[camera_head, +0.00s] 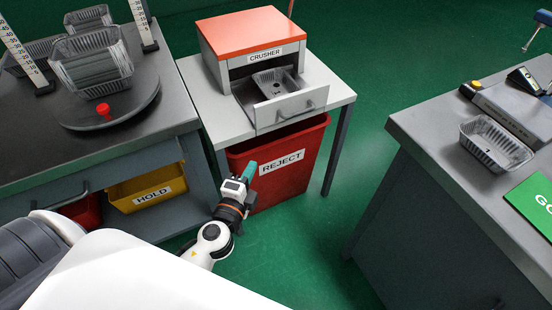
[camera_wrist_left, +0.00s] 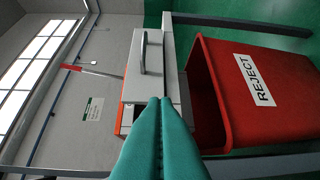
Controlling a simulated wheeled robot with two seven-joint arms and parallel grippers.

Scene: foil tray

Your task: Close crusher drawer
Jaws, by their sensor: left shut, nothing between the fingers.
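The crusher (camera_head: 252,40) is a grey box with an orange top on a small white table. Its drawer (camera_head: 290,106) is pulled out toward me, with a grey handle on the front and a foil tray (camera_head: 272,84) lying inside. In the left wrist view the drawer front (camera_wrist_left: 147,72) and its handle show sideways, above the fingertips. My left gripper (camera_head: 249,172) has teal fingers, shut and empty, in front of the red bin and below the drawer, apart from the handle. The fingers also show in the left wrist view (camera_wrist_left: 160,102). My right gripper is not in view.
A red REJECT bin (camera_head: 318,139) stands under the crusher table (camera_head: 211,104). At left, a dark bench holds a turntable (camera_head: 146,100) with a foil tray; a yellow HOLD bin (camera_head: 130,203) is below. A bench with another foil tray (camera_head: 515,153) stands right. Green floor lies between.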

